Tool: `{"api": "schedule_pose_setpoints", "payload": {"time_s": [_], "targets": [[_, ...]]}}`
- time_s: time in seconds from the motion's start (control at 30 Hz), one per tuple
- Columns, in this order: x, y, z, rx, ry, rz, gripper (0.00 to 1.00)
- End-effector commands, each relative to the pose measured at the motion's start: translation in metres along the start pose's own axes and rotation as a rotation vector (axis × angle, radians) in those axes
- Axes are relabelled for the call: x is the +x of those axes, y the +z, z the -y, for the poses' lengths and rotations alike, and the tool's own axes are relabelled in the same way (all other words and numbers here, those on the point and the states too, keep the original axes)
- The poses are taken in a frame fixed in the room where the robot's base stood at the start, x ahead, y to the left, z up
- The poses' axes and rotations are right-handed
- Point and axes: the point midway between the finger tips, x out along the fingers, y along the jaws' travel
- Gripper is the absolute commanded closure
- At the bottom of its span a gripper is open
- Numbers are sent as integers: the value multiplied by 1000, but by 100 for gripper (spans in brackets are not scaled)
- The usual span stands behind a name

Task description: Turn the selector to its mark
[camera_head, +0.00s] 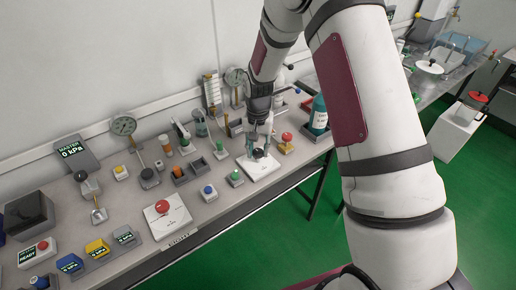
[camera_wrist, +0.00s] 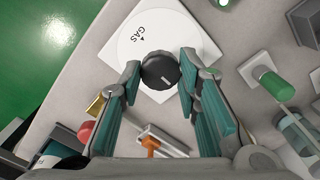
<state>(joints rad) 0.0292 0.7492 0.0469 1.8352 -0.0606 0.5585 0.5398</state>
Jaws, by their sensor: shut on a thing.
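The selector is a black round knob (camera_wrist: 157,68) on a white plate (camera_wrist: 196,38) lying on the bench. A short white line shows on the knob's top, toward its lower right in the wrist view. The plate carries the word GAS with a small dark triangle (camera_wrist: 142,38), up and left of the knob. My gripper (camera_wrist: 160,64) has its two teal-padded fingers on either side of the knob and is shut on it. In the head view my gripper (camera_head: 260,146) points down over the plate (camera_head: 261,174), and the knob is partly hidden by the fingers.
A green button block (camera_head: 235,178) stands left of the plate, and a red-knobbed block (camera_head: 286,143) right of it. A teal bottle (camera_head: 319,118) stands farther right. A white panel with a red button (camera_head: 163,207) lies left. The bench's front edge is close to the plate.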

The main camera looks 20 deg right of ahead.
Motion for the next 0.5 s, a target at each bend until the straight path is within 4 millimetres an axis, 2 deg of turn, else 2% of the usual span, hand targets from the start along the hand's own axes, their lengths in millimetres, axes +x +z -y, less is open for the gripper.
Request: {"api": "schedule_pose_setpoints", "payload": {"time_s": [0.23, 0.5], "targets": [[0, 0, 1, 93, 0, -1, 98], [0, 0, 1, 314, 0, -1, 98]]}}
